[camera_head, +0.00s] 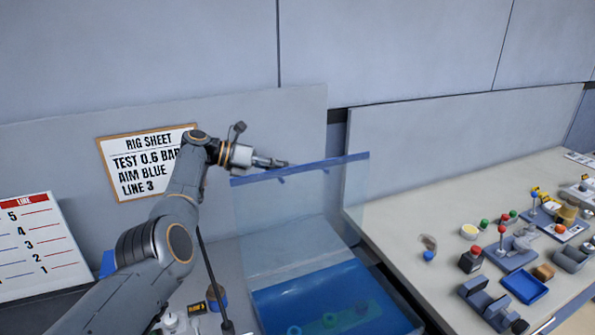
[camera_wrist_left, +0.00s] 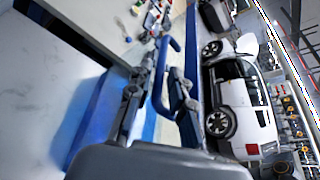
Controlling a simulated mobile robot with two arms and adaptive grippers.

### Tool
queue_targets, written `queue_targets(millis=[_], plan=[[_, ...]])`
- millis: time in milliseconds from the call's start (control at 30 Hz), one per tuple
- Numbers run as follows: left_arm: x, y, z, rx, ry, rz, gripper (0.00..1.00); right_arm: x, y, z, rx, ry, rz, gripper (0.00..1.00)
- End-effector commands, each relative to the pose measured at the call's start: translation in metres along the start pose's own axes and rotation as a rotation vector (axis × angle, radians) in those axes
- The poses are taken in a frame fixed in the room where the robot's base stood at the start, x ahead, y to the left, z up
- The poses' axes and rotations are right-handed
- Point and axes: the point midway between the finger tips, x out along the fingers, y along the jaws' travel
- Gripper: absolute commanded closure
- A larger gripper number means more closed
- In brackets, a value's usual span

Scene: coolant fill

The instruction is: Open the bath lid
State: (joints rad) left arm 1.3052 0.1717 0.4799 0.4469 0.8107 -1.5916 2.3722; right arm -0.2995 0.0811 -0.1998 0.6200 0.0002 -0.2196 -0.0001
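The bath lid (camera_head: 300,225) is a clear panel with a blue top edge (camera_head: 345,160). It stands raised and near upright behind the blue bath (camera_head: 370,285), whose inside shows from above. My left gripper (camera_head: 277,163) is at the left part of the lid's top edge, close above it. In the left wrist view its fingers (camera_wrist_left: 158,85) are apart, with a blue looped handle (camera_wrist_left: 160,72) showing between them. I cannot tell whether they touch the handle. My right gripper is not in view.
A rig sheet (camera_head: 150,160) hangs on the panel behind my left arm, and a line board (camera_head: 40,245) stands at the left. The right-hand bench (camera_head: 400,220) holds several small parts, including a blue tray (camera_head: 525,286). A white vehicle (camera_wrist_left: 240,95) shows in the wrist view.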

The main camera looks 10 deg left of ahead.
Motion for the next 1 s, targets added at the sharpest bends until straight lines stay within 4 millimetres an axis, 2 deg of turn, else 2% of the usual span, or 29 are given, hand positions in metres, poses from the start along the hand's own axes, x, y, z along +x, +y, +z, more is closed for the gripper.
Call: queue_targets(millis=[33,200,400,900,1000], plan=[[-0.015,0.001,0.001,0.003,-0.003,0.005,0.80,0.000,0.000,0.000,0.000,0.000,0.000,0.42],[-0.048,0.001,0.000,0.000,-0.002,0.004,0.80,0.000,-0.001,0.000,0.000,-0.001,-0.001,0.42],[-0.069,0.001,0.000,0.000,0.001,0.001,0.80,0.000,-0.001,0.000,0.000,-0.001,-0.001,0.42],[-0.073,0.001,0.000,0.000,0.001,0.000,0.80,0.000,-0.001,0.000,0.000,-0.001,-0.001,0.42],[-0.073,0.006,-0.002,0.025,0.002,0.020,0.80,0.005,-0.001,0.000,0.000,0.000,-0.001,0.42]])
